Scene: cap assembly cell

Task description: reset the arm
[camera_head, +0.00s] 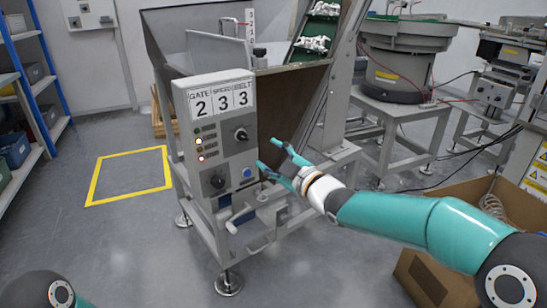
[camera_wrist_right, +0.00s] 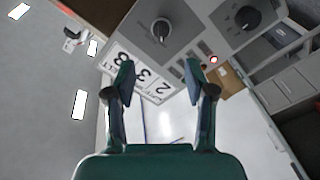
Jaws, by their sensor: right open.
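My right arm (camera_head: 420,222) reaches in from the right in the head view. Its teal gripper (camera_head: 272,155) is open and empty, just right of the grey control box (camera_head: 216,150). In the right wrist view the two fingers of the gripper (camera_wrist_right: 158,70) stand apart with nothing between them. The box's number panel (camera_wrist_right: 146,78) and its black knobs (camera_wrist_right: 162,30) show beyond the fingertips there; I cannot tell whether anything is touched. My left gripper is out of view; only a dark piece of my left arm (camera_head: 48,291) shows at the bottom left.
The panel reads 2, 3, 3 under GATE, SPEED and BELT. The box is on a metal hopper frame (camera_head: 262,232). A cardboard box (camera_head: 428,280) stands at lower right, a bowl feeder (camera_head: 405,60) behind. A yellow floor square (camera_head: 130,152) is empty; shelves stand at left.

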